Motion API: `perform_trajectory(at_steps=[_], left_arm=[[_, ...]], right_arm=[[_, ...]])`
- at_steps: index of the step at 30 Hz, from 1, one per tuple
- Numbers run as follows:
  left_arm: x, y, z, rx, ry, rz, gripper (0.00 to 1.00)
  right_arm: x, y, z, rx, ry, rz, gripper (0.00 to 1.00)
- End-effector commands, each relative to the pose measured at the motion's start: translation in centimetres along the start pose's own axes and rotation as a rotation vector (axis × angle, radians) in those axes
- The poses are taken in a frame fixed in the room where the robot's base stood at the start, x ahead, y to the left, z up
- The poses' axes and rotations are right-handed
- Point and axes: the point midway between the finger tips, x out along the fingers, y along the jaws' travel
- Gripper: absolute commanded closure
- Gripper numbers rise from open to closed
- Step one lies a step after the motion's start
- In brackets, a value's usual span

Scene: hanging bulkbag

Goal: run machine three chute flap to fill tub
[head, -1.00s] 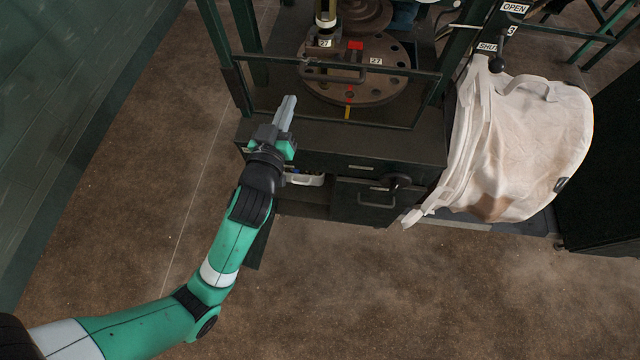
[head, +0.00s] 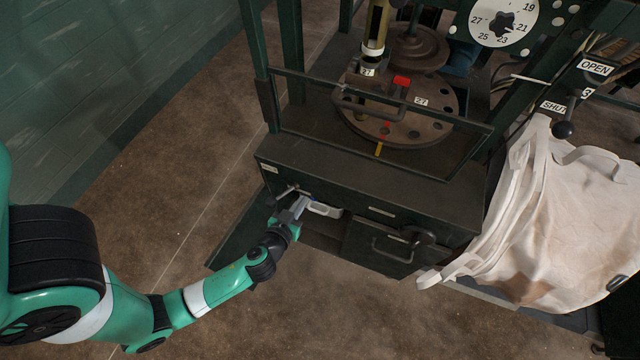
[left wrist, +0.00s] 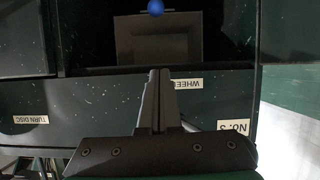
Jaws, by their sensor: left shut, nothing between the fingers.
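My left gripper (head: 300,205) is shut and empty, at the front of the machine's cabinet, close to a small white tub-like object (head: 324,209) in the open compartment. I cannot tell whether they touch. A lever with a black knob (head: 564,130) stands at the right, near a "SHUT" label (head: 553,107) and an "OPEN" label (head: 595,67). My right gripper is not in view.
A pale bulk bag (head: 575,225) hangs at the right. A numbered dial (head: 515,15) is at the top. The brown floor (head: 330,310) in front is clear.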

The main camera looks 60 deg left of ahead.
Motion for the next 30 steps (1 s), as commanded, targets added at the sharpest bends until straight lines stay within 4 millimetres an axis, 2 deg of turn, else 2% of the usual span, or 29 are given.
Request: perform_trajectory(at_steps=[5,8,21,22,24,30], left_arm=[[0.3,0.0,0.1,0.0,-0.001,-0.001,1.0],[1.4,0.0,0.1,-0.002,-0.001,-0.002,1.0],[10.5,-0.1,0.2,-0.002,0.001,-0.002,1.0],[10.7,0.0,1.4,0.002,-0.003,0.0,1.0],[10.8,0.0,2.6,0.002,-0.002,0.001,1.0],[11.1,0.0,3.9,0.0,-0.001,0.001,1.0]], right_arm=[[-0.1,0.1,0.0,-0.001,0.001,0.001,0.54],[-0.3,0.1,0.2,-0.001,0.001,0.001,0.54],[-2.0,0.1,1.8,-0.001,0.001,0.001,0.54],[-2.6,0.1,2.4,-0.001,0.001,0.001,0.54],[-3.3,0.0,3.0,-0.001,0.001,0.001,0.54],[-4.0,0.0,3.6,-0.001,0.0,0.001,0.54]])
